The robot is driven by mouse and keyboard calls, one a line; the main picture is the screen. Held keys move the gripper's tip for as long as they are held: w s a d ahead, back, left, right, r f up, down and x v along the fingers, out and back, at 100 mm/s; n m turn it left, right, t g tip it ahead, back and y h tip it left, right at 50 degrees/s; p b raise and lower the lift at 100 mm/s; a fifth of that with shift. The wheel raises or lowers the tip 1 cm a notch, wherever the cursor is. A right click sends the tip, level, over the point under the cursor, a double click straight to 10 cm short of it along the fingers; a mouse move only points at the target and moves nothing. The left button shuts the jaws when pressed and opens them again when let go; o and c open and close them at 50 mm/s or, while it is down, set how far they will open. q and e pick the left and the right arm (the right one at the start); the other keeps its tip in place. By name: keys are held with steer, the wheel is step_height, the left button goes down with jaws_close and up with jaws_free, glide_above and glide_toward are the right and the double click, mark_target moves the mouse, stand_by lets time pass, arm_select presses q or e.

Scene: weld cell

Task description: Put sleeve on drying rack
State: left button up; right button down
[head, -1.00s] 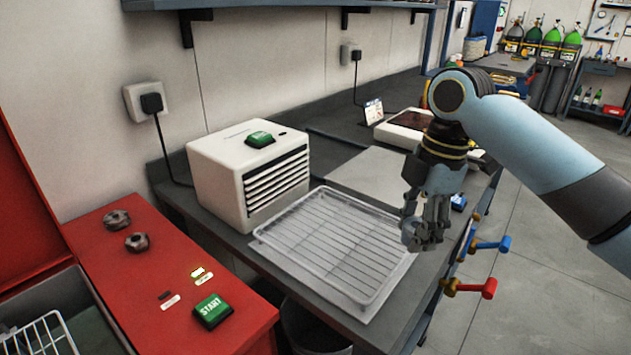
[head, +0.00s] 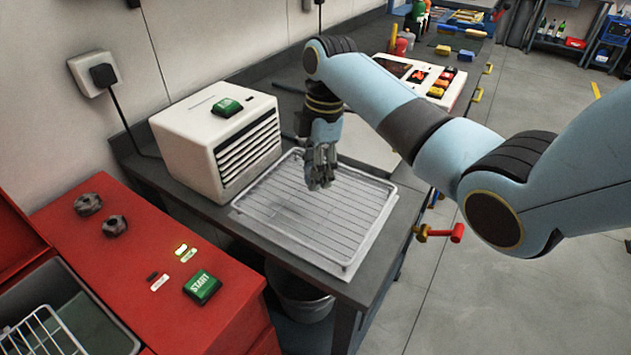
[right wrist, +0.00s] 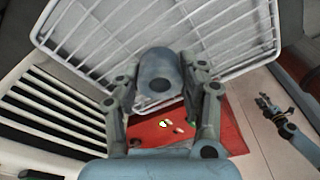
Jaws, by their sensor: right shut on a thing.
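The drying rack (head: 285,205), a white wire grid in a shallow frame, lies on the dark bench. My right gripper (head: 320,184) is over the rack's far part, fingers pointing down. In the right wrist view, my right gripper (right wrist: 160,98) is shut on the sleeve (right wrist: 159,68), a short grey metal cylinder. The wire rack (right wrist: 225,45) shows behind the sleeve; I cannot tell whether they touch. In the head view the fingers mostly hide the sleeve. What looks like my left gripper (right wrist: 268,104) shows small at the right of the wrist view; its jaws are unclear.
A white louvred box (head: 215,140) with a green button stands left of the rack. A red cabinet (head: 130,270) with two dark nuts and a START button is at front left. A white panel device (head: 425,80) stands farther back. Clamps (head: 440,233) line the bench's right edge.

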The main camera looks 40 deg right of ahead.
step_height(320, 180, down, 3)
steer(key=shift+r, duration=0.15)
arm_select(q)
steer(key=shift+s+r, duration=0.2)
steer(key=shift+s, duration=0.05)
arm_select(e)
steer(key=shift+f, duration=0.45)
steer(key=shift+f, duration=0.1)
steer(key=c, duration=0.7)
jaws_free()
steer(key=shift+s, duration=0.1)
steer(key=shift+c, duration=0.2)
arm_select(q)
steer(key=shift+s, duration=0.1)
steer(key=shift+f+b, duration=0.4)
steer(key=shift+f, duration=0.2)
arm_select(e)
steer(key=r, duration=0.4)
steer(key=d+r, duration=0.1)
steer(key=r, duration=0.7)
steer(key=shift+s+d+r, duration=0.1)
steer(key=shift+d, duration=0.1)
